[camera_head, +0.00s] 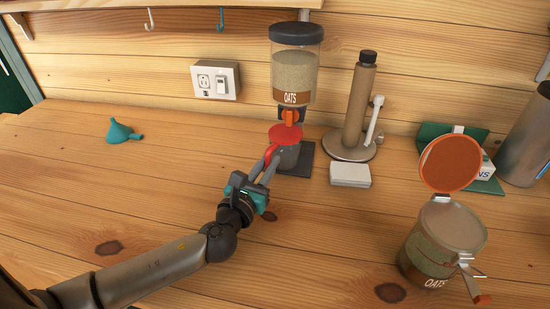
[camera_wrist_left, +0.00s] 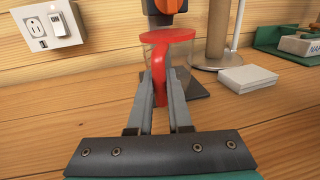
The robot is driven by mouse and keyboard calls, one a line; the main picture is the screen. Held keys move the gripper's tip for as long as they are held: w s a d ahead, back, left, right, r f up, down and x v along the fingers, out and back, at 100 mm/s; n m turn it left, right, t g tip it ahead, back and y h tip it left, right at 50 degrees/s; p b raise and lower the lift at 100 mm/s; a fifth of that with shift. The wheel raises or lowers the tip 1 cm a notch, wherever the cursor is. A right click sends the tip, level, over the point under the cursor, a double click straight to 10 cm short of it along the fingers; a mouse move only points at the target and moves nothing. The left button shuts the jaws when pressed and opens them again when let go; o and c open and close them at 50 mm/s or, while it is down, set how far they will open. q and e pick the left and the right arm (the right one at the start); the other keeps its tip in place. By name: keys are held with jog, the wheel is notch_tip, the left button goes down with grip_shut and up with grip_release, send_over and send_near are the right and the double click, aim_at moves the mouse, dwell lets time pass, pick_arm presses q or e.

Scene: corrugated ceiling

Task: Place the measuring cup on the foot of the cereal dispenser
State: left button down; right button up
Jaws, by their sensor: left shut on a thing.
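The cup is upright below the orange spout (camera_head: 290,116) of the cereal dispenser (camera_head: 295,72), which is labelled OATS. The dispenser's dark square foot (camera_head: 304,162) shows behind and right of the cup, partly hidden by it. I cannot tell whether the cup touches the foot. My right gripper is not in view.
A brown paper-roll stand (camera_head: 358,105) and a white box (camera_head: 350,174) are right of the dispenser. An open OATS jar (camera_head: 430,250) stands at the front right. A teal funnel (camera_head: 121,131) lies left. The counter left of my arm is mostly clear.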

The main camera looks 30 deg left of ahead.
pick_arm(q)
jog(key=shift+w+r, duration=0.1)
jog(key=shift+w, duration=0.4)
jog(key=w, duration=0.3)
jog(key=shift+w+a, duration=0.1)
jog(key=shift+w, duration=0.05)
jog(key=shift+f+b, duration=0.6)
jog(key=shift+f, duration=0.2)
jog(key=shift+f, duration=0.15)
jog(key=c, duration=0.8)
grip_release()
jog(key=shift+c, duration=0.2)
